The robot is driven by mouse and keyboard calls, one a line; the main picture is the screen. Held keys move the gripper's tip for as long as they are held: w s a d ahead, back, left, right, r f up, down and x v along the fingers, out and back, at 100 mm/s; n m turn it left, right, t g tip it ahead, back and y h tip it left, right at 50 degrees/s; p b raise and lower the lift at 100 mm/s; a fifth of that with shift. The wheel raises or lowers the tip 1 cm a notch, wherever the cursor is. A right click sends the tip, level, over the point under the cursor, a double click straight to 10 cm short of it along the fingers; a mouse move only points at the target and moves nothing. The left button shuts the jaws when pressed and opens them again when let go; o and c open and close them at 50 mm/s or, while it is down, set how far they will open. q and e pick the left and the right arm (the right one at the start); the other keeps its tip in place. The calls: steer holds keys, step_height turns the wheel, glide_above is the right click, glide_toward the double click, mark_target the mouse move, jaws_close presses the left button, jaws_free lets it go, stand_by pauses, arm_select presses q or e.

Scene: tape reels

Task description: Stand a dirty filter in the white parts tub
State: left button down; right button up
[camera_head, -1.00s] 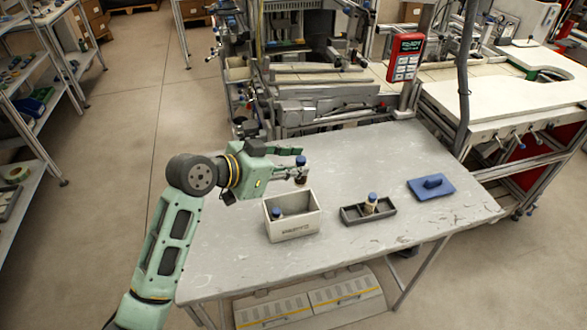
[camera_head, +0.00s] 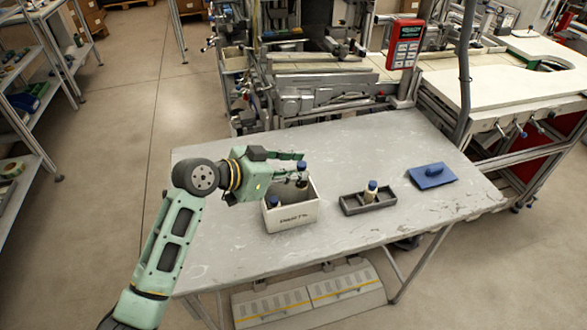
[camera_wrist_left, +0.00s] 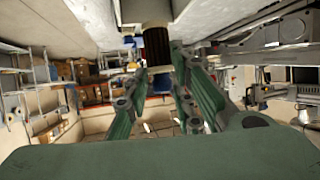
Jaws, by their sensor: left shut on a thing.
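The filter's lower end is at or just inside the tub's opening; I cannot tell how deep. In the left wrist view the dark pleated filter (camera_wrist_left: 157,45) is between the green fingers. Another blue-capped filter (camera_head: 274,201) stands in the tub at its left side. A pale filter with a blue cap (camera_head: 371,190) stands in the dark divided tray (camera_head: 353,207). My right gripper is not in view.
A machine (camera_head: 320,85) and a red handheld panel (camera_head: 405,43) are behind the table.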

arm_select(q)
steer(key=shift+f+b, duration=2.55)
steer(key=shift+f, duration=0.85)
steer(key=c, duration=1.4)
jaws_free()
steer(key=v, duration=1.2)
